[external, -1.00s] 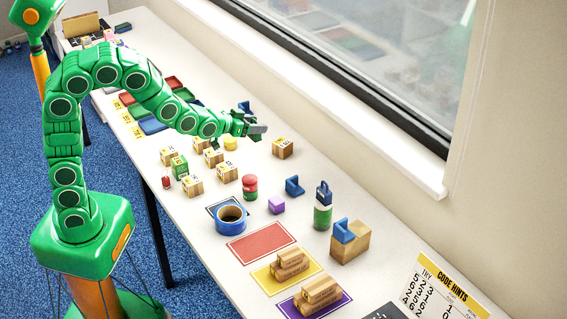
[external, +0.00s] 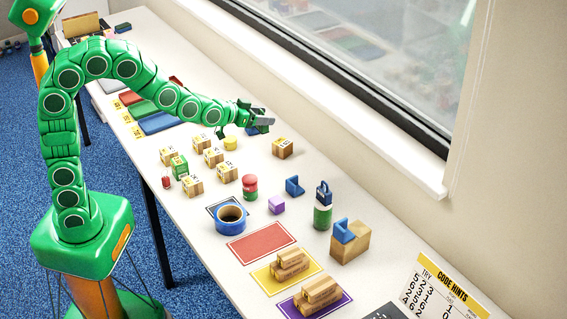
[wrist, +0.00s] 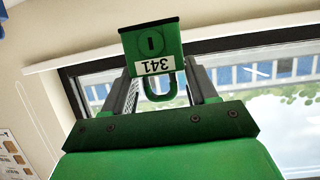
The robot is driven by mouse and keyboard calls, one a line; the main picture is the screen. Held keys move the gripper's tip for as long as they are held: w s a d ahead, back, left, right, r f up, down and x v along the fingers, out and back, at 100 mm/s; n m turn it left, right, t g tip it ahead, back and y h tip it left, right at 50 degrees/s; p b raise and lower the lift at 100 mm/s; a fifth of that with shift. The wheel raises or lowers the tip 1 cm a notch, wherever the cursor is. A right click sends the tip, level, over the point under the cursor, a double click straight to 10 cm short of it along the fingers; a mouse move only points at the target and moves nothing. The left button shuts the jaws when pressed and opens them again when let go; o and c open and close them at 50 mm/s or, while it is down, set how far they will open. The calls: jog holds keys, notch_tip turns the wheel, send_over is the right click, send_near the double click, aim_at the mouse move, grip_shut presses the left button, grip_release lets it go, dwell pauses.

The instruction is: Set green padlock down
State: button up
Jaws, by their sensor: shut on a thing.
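My gripper (external: 262,120) reaches over the far part of the white table (external: 190,225), above and behind the wooden blocks. In the wrist view it is shut on the green padlock (wrist: 151,45), which sits between the two grey fingers. The padlock carries a white label reading 341, upside down in this view, with its green shackle toward the gripper's palm. In the external view I cannot clearly separate the padlock from the green gripper.
Several number blocks (external: 213,157) and a yellow round piece (external: 231,143) stand near the gripper. A blue tray (external: 159,123) and a green tray (external: 144,108) lie left. The window (external: 350,60) borders the table.

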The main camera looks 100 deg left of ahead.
jog(key=w+d+f+m+t+h, duration=0.2)
jog(key=w+d+m+t+h, duration=0.1)
jog(key=w+d+m+h, duration=0.6)
jog(key=shift+w+d+m+h, duration=0.35)
jog(key=shift+w+m+h, duration=0.35)
jog(key=shift+w+h, duration=0.9)
jog(key=shift+w+r+m+g+h, duration=0.4)
jog(key=shift+w+r+m+h, duration=0.15)
jog(key=shift+w+m+h, duration=0.45)
jog(key=m+g+h, duration=0.1)
jog(key=s+a+r+m+g+h, duration=0.1)
jog(key=m, duration=0.1)
jog(key=a+r+m+h, duration=0.1)
jog(key=h, duration=0.1)
jog(key=shift+s+a+r+m+g, duration=0.2)
jog(key=shift+s+a+m+g, duration=0.1)
jog(key=shift+g, duration=0.1)
